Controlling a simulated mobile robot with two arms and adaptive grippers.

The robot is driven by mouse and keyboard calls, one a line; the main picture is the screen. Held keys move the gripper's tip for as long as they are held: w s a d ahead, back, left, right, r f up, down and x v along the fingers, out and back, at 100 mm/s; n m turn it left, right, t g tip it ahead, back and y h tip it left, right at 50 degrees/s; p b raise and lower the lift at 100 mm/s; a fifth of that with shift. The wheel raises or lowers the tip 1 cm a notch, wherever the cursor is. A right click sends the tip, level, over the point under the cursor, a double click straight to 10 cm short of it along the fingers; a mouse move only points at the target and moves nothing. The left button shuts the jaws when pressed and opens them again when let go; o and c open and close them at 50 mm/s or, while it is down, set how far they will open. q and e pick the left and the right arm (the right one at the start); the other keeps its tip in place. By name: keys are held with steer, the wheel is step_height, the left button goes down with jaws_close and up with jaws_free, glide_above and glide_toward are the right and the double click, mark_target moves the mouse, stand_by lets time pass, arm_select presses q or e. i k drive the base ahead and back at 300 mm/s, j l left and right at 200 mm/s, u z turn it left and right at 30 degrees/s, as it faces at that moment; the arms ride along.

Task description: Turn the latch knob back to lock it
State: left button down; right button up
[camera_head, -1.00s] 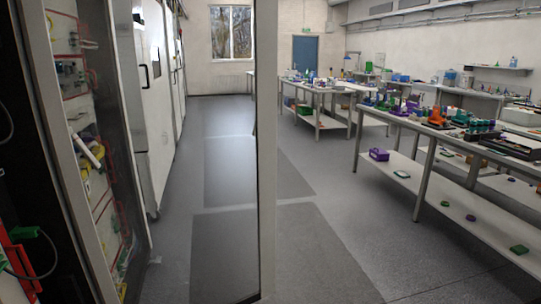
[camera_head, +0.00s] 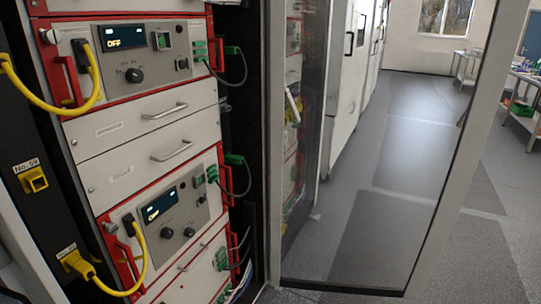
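The upper cycler unit (camera_head: 150,62) in the open rack has a display reading OFF and a round black knob (camera_head: 134,75). The lower unit (camera_head: 165,215) has a lit display and two round black knobs, one on the left (camera_head: 167,233) and one on the right (camera_head: 190,231). I cannot tell whether any of these is the latch knob. A glass door (camera_head: 375,160) with a light frame stands open on the right of the rack. A white bar (camera_head: 292,105) shows in the glass, perhaps as a reflection. Neither of my grippers is in view.
Two drawers with metal handles, an upper one (camera_head: 150,122) and a lower one (camera_head: 150,157), sit between the units. Yellow cables, one upper (camera_head: 55,108) and one lower (camera_head: 142,265), loop at the left. Grey floor (camera_head: 495,235) is clear right of the door.

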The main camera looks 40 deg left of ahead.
mark_target(112, 229)
steer(key=u, duration=1.85)
steer(key=i+l+u, duration=0.2)
steer(key=l, duration=0.25)
steer(key=i+l+u, duration=0.2)
steer(key=l, duration=0.25)
steer(key=l+u, duration=0.2)
steer(key=l, duration=0.25)
